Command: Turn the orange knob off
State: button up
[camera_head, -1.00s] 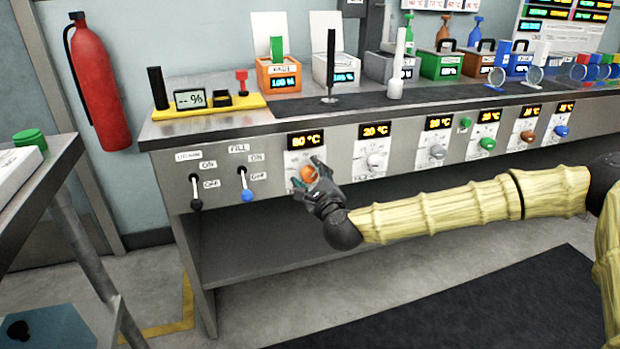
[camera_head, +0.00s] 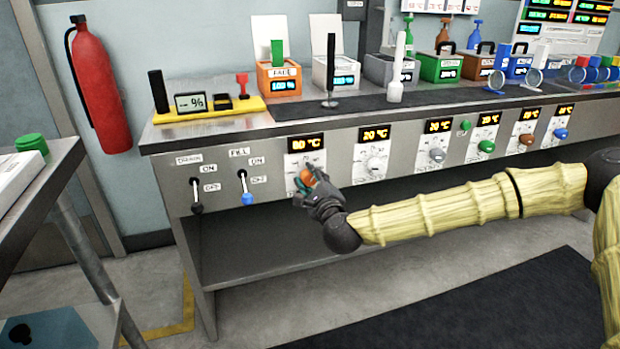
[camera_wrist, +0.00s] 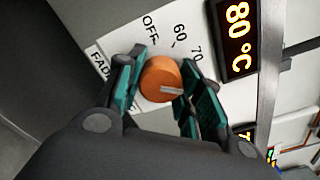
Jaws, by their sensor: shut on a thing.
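The orange knob (camera_wrist: 158,82) is on the front panel of the bench, below a display (camera_wrist: 238,38) that reads 80 °C. My gripper (camera_wrist: 160,88) has one teal-padded finger on each side of the knob and is shut on it. In the wrist view the knob's pale pointer mark faces right, away from the OFF label (camera_wrist: 150,22) and past the 60 and 70 marks. In the head view the orange knob (camera_head: 307,178) is partly hidden by my gripper (camera_head: 310,183).
Other knobs sit to the right along the panel, the nearest a grey-white one (camera_head: 374,164). Two levers, one black-tipped (camera_head: 196,195) and one blue-tipped (camera_head: 245,188), are to the left. The floor in front is clear.

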jog(key=n+p, duration=0.2)
jog(key=n, duration=0.1)
jog(key=shift+r, duration=0.2)
jog(key=n+p, duration=0.2)
jog(key=n, duration=0.1)
jog(key=shift+n, duration=0.4)
jog(key=n+p, duration=0.2)
jog(key=n, duration=0.1)
jog(key=shift+n, duration=0.4)
jog(key=n+p, duration=0.2)
jog(key=n, duration=0.1)
jog(key=shift+n, duration=0.3)
jog(key=n+p, duration=0.1)
jog(key=n, duration=0.2)
jog(key=shift+n, duration=0.3)
jog(key=shift+f+n+p, duration=0.15)
jog(key=shift+n+p, duration=0.7)
jog(key=shift+n, duration=1.65)
jog(key=o, duration=1)
jog(key=shift+o, duration=0.2)
